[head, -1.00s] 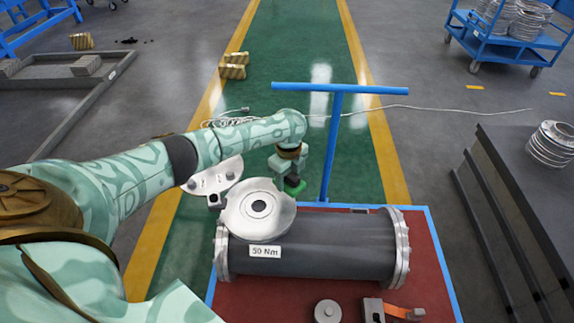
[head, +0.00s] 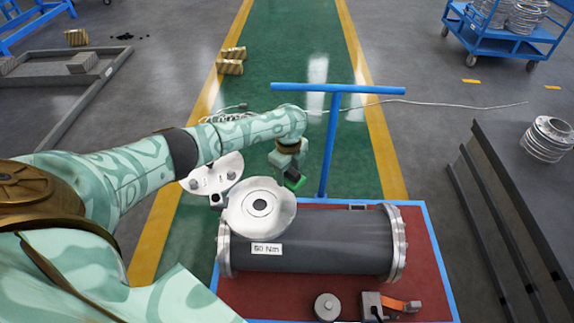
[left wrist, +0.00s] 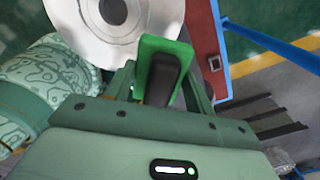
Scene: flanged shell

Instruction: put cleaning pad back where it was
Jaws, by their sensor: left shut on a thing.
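The cleaning pad (head: 294,181) is a small green block with a black grip. My left gripper (head: 288,168) is shut on its black part and holds it just behind and right of the pale round flange (head: 260,207). In the left wrist view the green pad (left wrist: 148,52) sits between the fingers, with the flange (left wrist: 100,30) beyond it at upper left. I cannot tell whether the pad touches anything below. My right gripper is not in view.
The shell lies on a red-topped cart (head: 425,270) with a blue edge and a blue T-handle (head: 338,90) behind. A round metal piece (head: 327,307) and a block with an orange strap (head: 388,306) lie in front. A metal plate (head: 215,175) is left of the flange.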

